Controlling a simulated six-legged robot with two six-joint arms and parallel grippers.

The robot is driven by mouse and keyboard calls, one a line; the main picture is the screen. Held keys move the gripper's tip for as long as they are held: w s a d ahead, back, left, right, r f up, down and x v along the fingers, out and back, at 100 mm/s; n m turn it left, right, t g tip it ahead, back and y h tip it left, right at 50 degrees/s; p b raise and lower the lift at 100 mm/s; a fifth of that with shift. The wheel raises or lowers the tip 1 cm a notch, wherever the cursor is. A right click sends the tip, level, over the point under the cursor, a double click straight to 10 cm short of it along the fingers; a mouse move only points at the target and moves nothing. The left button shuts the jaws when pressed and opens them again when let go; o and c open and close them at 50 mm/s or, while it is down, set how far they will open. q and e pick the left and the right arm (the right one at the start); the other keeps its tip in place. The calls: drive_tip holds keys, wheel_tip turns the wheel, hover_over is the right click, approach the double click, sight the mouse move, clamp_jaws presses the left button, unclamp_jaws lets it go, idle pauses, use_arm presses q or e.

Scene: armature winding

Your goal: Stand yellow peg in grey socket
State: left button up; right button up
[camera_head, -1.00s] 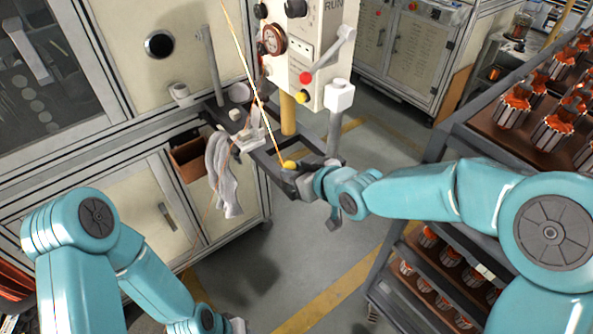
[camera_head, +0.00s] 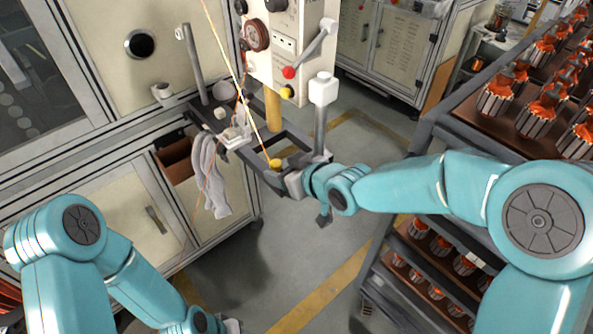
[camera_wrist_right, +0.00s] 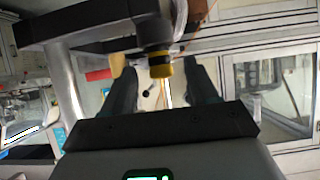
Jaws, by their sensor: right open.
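A small yellow piece (camera_head: 275,163), which I take for the yellow peg, shows at the tip of my right gripper (camera_head: 284,180). In the right wrist view a yellow piece with a black band (camera_wrist_right: 160,62) shows ahead, between the fingers of my right gripper (camera_wrist_right: 162,84). The fingers stand apart, with gaps beside the piece and no visible grip. A dark frame (camera_wrist_right: 100,28) lies around the piece's upper end. I cannot single out the grey socket. My left gripper (camera_head: 232,326) barely shows at the bottom edge; its fingers are not clear.
A dark machine frame (camera_head: 289,143) surrounds the gripper area, with a yellow post (camera_head: 272,108) and a control box (camera_head: 290,45) behind. A white cloth (camera_head: 210,175) hangs at left. A rack (camera_head: 455,130) of armatures stands at right. Open floor lies below.

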drive_tip(key=p+v, duration=0.4)
drive_tip(key=v, duration=1.2)
drive_tip(key=s+d+f+m+g+h+b, duration=0.1)
drive_tip(key=s+f+m+g+b, duration=0.15)
drive_tip(key=f, duration=0.85)
drive_tip(key=s+f+m+g+b, duration=0.1)
drive_tip(key=s+f+m+g, duration=0.15)
drive_tip(key=f, duration=0.95)
drive_tip(key=s+d+f+m+g+h, duration=0.1)
drive_tip(key=s+f+m+g, duration=0.3)
drive_tip(key=s+f, duration=0.7)
wheel_tip(320, 180, down, 4)
drive_tip(key=shift+r+h+b, duration=0.1)
drive_tip(key=shift+h+b, duration=0.25)
drive_tip(key=shift+h, duration=0.15)
